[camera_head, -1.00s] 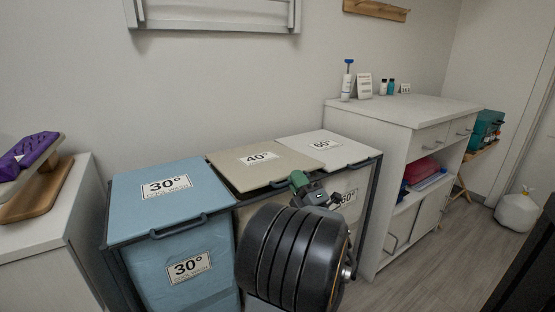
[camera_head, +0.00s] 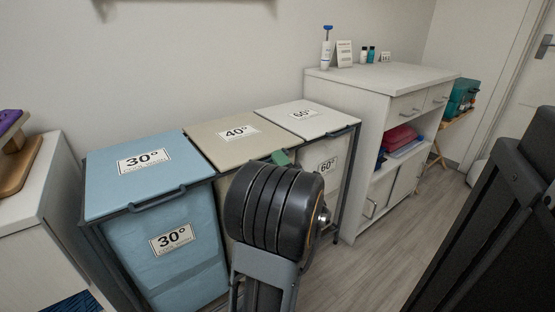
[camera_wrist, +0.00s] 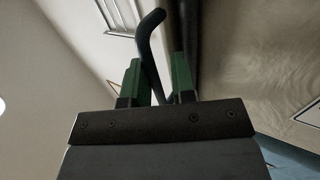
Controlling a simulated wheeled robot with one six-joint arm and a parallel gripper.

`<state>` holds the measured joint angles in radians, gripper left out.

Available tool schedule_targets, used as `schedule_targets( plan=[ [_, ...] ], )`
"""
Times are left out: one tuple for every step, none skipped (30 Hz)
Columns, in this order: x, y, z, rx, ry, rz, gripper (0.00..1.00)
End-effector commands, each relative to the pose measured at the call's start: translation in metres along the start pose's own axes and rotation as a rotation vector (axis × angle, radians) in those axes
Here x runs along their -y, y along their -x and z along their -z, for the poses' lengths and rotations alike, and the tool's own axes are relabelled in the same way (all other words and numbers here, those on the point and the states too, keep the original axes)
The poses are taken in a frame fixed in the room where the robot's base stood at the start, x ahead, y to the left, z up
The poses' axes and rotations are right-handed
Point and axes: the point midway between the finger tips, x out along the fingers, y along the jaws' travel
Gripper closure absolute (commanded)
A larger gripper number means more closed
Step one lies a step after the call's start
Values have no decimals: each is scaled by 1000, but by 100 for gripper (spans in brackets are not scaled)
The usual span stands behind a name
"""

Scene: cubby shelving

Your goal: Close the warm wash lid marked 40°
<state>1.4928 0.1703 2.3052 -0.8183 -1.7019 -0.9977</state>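The beige lid marked 40° (camera_head: 218,146) is on the middle bin in the head view. It looks flat, about level with the lids beside it. My gripper (camera_head: 281,157) is at its front right edge, mostly hidden behind my dark round arm joint; only a bit of green shows. In the wrist view the two green fingers of my gripper (camera_wrist: 157,78) stand apart on either side of a dark bent handle bar (camera_wrist: 150,42). A gap shows between the bar and the right finger. The lid's front handle is hidden in the head view.
The blue 30° lid (camera_head: 125,186) is to the left and the white 60° lid (camera_head: 325,124) to the right, both lying flat. A white cabinet (camera_head: 375,86) stands close on the right. Open floor (camera_head: 400,235) lies in front of it.

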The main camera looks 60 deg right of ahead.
Motion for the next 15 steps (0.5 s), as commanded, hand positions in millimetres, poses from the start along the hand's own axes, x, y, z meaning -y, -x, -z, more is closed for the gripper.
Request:
schedule_targets(
  plan=[
    [2, 0, 1, -1, -4, 4, 80],
    [1, 0, 1, -1, -4, 3, 80],
    [1, -1, 1, -2, -3, 3, 80],
    [1, -1, 1, -3, -3, 2, 80],
    [1, -1, 1, -3, -3, 2, 80],
    [0, -1, 1, -4, -3, 1, 80],
    [0, -1, 1, -4, -2, 1, 80],
    [0, -2, 1, -4, -2, 0, 80],
    [0, -2, 1, -4, -2, 0, 80],
    [0, -2, 1, -4, -1, -1, 80],
    [-1, -2, 1, -4, -1, -1, 80],
    [-1, -2, 1, -4, -1, -1, 80],
    [-1, -2, 1, -4, 0, -2, 80],
    [-1, -2, 1, -4, 0, -2, 80],
    [-1, -2, 1, -4, 0, -2, 80]
  ],
)
